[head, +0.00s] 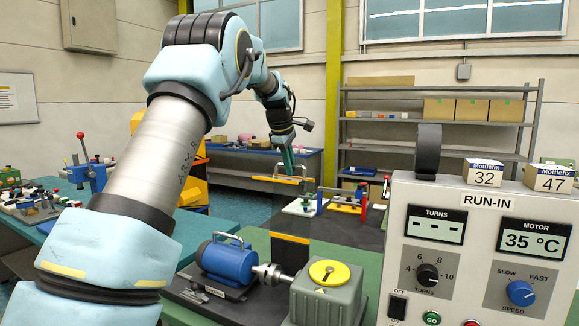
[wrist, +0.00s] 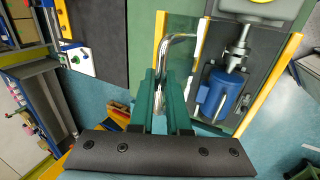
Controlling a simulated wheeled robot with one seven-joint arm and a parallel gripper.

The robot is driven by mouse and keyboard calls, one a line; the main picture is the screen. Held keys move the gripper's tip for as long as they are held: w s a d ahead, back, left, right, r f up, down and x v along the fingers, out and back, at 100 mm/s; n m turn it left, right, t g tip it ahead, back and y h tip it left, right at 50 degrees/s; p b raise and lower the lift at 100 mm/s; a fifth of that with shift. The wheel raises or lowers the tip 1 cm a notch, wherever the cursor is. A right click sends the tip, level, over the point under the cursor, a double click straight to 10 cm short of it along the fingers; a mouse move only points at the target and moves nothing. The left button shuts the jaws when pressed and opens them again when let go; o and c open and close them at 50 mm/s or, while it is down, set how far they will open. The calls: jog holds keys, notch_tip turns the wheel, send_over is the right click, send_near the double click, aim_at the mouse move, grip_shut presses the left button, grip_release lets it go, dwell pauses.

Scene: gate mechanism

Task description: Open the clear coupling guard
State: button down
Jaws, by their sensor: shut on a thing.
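My gripper (wrist: 160,75) has its two green fingers shut on the bent metal handle (wrist: 183,37) of the clear guard. The guard shows in the wrist view as a see-through panel with a pale edge (wrist: 197,55), beside the handle. In the head view my gripper (head: 288,163) is beyond the machine, at a yellow bar (head: 283,179) that seems to be part of the guard. The panel itself is hard to make out there. The shaft coupling (head: 268,272) between the blue motor (head: 228,262) and the grey-green gearbox (head: 328,292) is visible.
Benches with small fixtures lie at the left (head: 40,205) and behind the machine. A shelf (head: 440,122) stands against the back wall.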

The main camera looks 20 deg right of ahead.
jog(key=shift+f, duration=0.1)
jog(key=c, duration=0.9)
grip_release()
jog(key=b+v, duration=0.3)
jog(key=v, duration=0.8)
jog(key=shift+w, duration=0.1)
